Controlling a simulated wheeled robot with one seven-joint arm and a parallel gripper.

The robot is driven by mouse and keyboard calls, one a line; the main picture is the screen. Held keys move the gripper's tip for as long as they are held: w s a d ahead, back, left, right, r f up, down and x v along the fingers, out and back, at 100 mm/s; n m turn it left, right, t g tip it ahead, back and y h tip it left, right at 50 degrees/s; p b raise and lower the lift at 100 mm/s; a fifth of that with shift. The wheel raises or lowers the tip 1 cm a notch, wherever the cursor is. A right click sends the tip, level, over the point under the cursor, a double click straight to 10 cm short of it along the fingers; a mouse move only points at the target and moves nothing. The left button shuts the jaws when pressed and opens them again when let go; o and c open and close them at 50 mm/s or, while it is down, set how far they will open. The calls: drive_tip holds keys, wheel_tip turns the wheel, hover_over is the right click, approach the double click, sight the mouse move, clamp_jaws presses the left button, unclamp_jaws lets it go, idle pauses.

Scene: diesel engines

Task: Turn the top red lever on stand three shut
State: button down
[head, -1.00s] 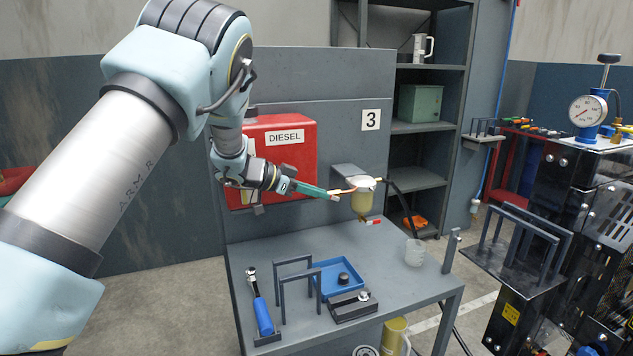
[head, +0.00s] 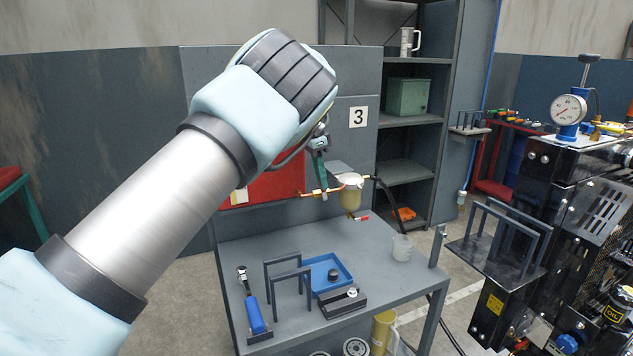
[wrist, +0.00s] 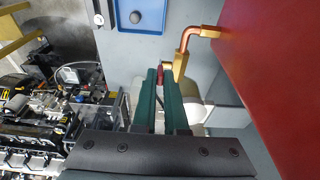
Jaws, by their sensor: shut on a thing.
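The stand with the number 3 plate (head: 358,117) carries a red tank (head: 275,187), partly hidden by my arm. A copper pipe (head: 306,194) runs from it to a yellowish filter bowl (head: 350,198). My gripper (head: 323,190) points down at this pipe, left of the bowl. In the wrist view its green fingers (wrist: 161,78) are shut on the top red lever (wrist: 160,74), beside the brass valve (wrist: 178,70). The lever is hidden in the head view. A lower red lever (head: 363,217) sits under the bowl, apart from my gripper.
The bench below holds a blue tray (head: 344,270), a dark frame (head: 268,280), a blue-handled tool (head: 254,315) and a clear beaker (head: 402,248). A black hose (head: 388,195) leaves the filter's right side. An engine (head: 570,230) stands at right.

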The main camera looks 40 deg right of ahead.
drive_tip(key=shift+s+d+t+y, duration=0.25)
drive_tip(key=shift+d+y, duration=0.3)
drive_tip(key=shift+y, duration=0.35)
drive_tip(key=shift+d+y, duration=0.1)
drive_tip(key=shift+y, duration=0.2)
drive_tip(key=c, duration=1.2)
unclamp_jaws()
drive_tip(key=shift+c, duration=0.2)
drive_tip(key=shift+r, duration=0.1)
